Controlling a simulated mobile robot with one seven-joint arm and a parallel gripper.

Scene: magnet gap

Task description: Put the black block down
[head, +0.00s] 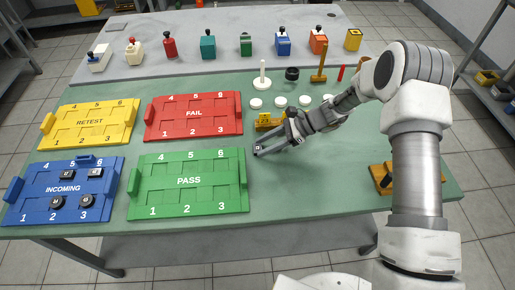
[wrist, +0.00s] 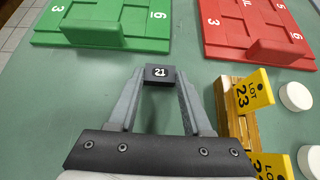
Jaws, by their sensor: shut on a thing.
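The black block (wrist: 158,72), marked 21 in white, is between the fingertips of my gripper (wrist: 160,80) in the wrist view. My gripper is shut on it. In the head view my gripper (head: 261,150) is low over the green table, just right of the green PASS tray (head: 243,206). The block (head: 257,149) shows there as a small dark shape at the fingertips. I cannot tell whether it touches the table.
The red FAIL tray (head: 149,133), yellow RETEST tray (head: 48,143) and blue INCOMING tray (head: 72,215) lie left; INCOMING holds several dark pieces. A wooden rack with yellow LOT tags (wrist: 252,92) stands close right of my gripper. White discs (wrist: 296,96) lie beyond it.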

